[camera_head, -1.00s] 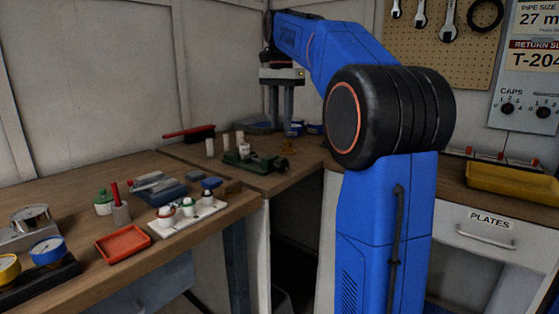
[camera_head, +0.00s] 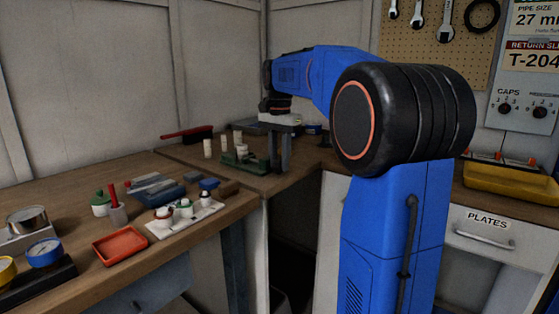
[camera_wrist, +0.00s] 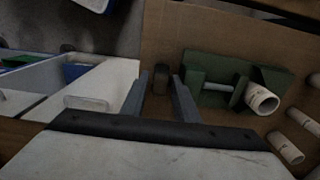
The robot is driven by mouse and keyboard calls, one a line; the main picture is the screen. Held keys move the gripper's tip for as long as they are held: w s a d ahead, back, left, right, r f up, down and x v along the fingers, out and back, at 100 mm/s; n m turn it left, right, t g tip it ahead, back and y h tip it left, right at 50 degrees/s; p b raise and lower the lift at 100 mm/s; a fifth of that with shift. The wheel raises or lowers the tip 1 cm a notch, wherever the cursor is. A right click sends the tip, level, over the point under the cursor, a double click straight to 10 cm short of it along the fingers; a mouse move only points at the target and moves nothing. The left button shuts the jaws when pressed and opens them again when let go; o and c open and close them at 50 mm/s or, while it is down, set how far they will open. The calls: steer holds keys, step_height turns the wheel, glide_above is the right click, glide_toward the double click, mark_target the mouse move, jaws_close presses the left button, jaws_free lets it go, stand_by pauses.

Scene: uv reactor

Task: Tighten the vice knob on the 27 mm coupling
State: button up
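The green vice (camera_head: 245,162) sits on the corner bench; it also shows in the wrist view (camera_wrist: 195,82). A white coupling (camera_wrist: 262,98) stands in its jaws, and shows small in the head view (camera_head: 242,151). My gripper (camera_head: 279,170) points down at the vice's right end in the head view. In the wrist view my gripper (camera_wrist: 158,88) is open, with its two grey fingers apart. A dark knob (camera_wrist: 160,77) shows between them near the tips, with gaps on both sides. In the head view the fingers hide the knob.
Several white pipe pieces (camera_wrist: 287,147) stand beside the vice. A red-handled brush (camera_head: 188,133) lies behind them. On the nearer bench are an orange tray (camera_head: 119,246), a white board with small bottles (camera_head: 160,232) and gauges (camera_head: 45,252). A yellow bin (camera_head: 510,184) is at right.

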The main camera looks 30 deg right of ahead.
jaws_close()
steer(key=shift+w+d+g+y, duration=0.1)
steer(key=shift+d+g+y, duration=0.2)
steer(key=shift+y, duration=0.4)
steer(key=shift+w+d+f+g+y, duration=0.1)
steer(key=shift+g+y, duration=0.4)
steer(key=shift+y, duration=1.1)
jaws_free()
